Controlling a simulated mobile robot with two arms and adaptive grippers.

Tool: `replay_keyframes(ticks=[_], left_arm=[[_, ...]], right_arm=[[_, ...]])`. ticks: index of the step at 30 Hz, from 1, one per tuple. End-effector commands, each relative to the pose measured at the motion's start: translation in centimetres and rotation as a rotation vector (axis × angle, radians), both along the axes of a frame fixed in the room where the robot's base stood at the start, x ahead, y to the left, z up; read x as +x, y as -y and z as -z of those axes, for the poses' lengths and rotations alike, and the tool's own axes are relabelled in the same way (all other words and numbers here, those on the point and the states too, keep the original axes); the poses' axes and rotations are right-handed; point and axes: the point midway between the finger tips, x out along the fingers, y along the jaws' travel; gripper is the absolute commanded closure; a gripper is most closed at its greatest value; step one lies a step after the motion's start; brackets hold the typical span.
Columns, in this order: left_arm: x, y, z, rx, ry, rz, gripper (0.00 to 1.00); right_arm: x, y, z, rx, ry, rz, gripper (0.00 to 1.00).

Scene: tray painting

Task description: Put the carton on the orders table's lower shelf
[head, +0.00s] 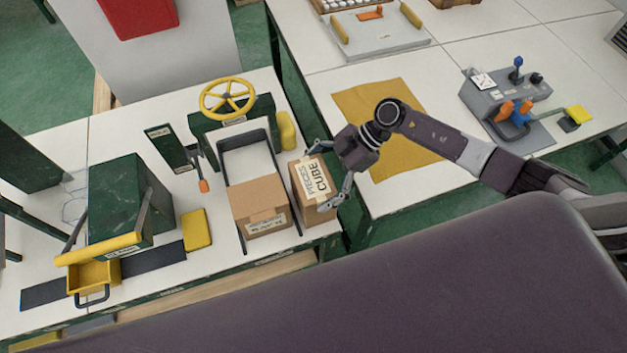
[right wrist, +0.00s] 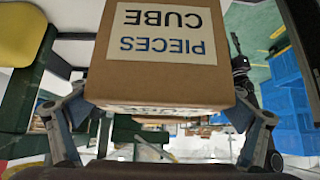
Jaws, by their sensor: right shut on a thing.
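A brown carton (head: 297,186) with a white label reading "PIECES CUBE" stands at the right edge of the left white table. It fills the upper middle of the right wrist view (right wrist: 150,75). My right gripper (head: 320,178) reaches in from the right and is shut on this carton, one finger on each side. I cannot tell whether the carton touches the tabletop. A second brown carton (head: 260,200) sits just left of it, in a dark frame. A wooden lower shelf (head: 215,288) shows under the left table's front edge. I cannot tell which table is the orders table. My left gripper is not in view.
A yellow handwheel (head: 227,97) on a green stand is behind the cartons. A green press (head: 125,205) and a yellow tray (head: 93,278) stand at left. The right table bears a yellow cloth (head: 390,118) and a grey control box (head: 505,100). A gap separates the tables.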

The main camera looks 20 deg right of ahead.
Motion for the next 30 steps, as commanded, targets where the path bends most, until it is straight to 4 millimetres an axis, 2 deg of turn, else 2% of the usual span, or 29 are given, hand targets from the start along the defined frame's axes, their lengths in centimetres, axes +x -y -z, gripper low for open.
replay_keyframes(ticks=[10,11,12,22,26,30], left_arm=[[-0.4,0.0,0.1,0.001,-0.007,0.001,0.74],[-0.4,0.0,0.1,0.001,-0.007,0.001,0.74],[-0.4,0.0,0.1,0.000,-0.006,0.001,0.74],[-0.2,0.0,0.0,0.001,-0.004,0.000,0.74],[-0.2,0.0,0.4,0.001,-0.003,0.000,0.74],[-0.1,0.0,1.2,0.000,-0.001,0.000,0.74]], right_arm=[[0.1,-0.1,0.1,0.003,0.004,0.000,0.50],[0.0,0.0,0.2,0.000,0.002,-0.001,0.03],[0.0,0.0,0.2,0.000,0.002,-0.001,0.00],[0.0,0.0,0.0,0.000,0.002,-0.001,0.00],[0.2,1.1,-0.7,-0.003,0.003,0.001,0.00],[0.3,3.1,-2.6,-0.003,0.005,0.002,0.00]])
